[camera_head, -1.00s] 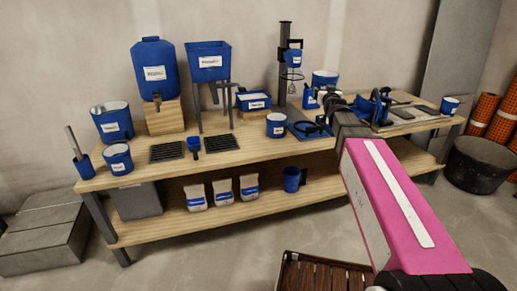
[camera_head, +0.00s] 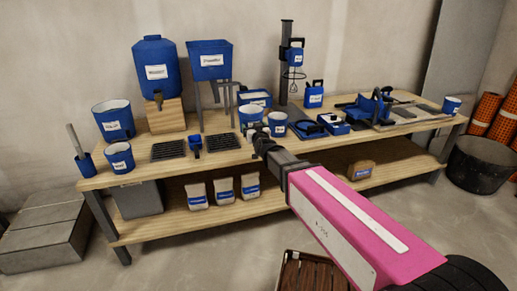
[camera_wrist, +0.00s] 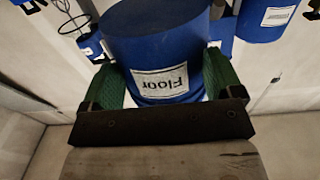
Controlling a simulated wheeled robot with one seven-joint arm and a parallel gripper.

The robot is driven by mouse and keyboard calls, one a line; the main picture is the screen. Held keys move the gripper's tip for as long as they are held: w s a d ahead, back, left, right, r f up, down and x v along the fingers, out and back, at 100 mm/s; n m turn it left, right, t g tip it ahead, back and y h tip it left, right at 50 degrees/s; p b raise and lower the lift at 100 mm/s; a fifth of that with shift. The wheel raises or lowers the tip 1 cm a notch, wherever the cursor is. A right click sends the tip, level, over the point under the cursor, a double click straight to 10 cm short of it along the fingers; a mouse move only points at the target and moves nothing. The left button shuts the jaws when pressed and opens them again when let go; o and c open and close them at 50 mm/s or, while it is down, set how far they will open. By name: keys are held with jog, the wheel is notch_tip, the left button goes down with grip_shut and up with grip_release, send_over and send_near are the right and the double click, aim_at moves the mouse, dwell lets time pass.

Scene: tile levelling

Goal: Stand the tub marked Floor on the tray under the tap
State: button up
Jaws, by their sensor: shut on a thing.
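The blue tub marked Floor (camera_wrist: 150,35) fills the middle of the wrist view, its white label upside down there. My gripper (camera_wrist: 160,80) is shut on it, with a green finger pad against each side. In the head view the held tub (camera_head: 250,115) is over the middle of the bench, and my gripper (camera_head: 259,132) partly covers its lower part. Its height above the bench top is hard to tell. A dark slatted tray (camera_head: 168,151) lies at the left, in front of the tap (camera_head: 158,98) of the blue tank (camera_head: 155,65).
A second slatted tray (camera_head: 222,143) lies below the blue hopper (camera_head: 210,60), with a small blue scoop (camera_head: 195,143) between the trays. Another blue tub (camera_head: 277,124) stands just right of the held one. More tubs (camera_head: 119,157) stand at the bench's left end.

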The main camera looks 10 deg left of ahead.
jog(key=shift+y, duration=0.3)
jog(key=s+a+f, duration=0.2)
jog(key=a, duration=0.1)
jog(key=shift+s+a, duration=0.2)
jog(key=shift+s, duration=0.2)
jog(key=w+d+f, duration=0.1)
jog(key=w+f, duration=0.1)
jog(key=w, duration=0.1)
jog(key=w+d+f, duration=0.2)
jog(key=w, duration=0.2)
jog(key=w+d+f, duration=0.2)
jog(key=w+f, duration=0.1)
jog(key=shift+w, duration=0.2)
jog(key=shift+f, duration=1.85)
jog(key=shift+f, duration=0.1)
jog(key=o, duration=1.2)
jog(key=shift+o, duration=0.2)
jog(key=shift+f, duration=0.1)
jog(key=v, duration=1)
jog(key=shift+s+d+r, duration=0.25)
jog(key=shift+d+r, duration=0.1)
jog(key=shift+r, duration=0.1)
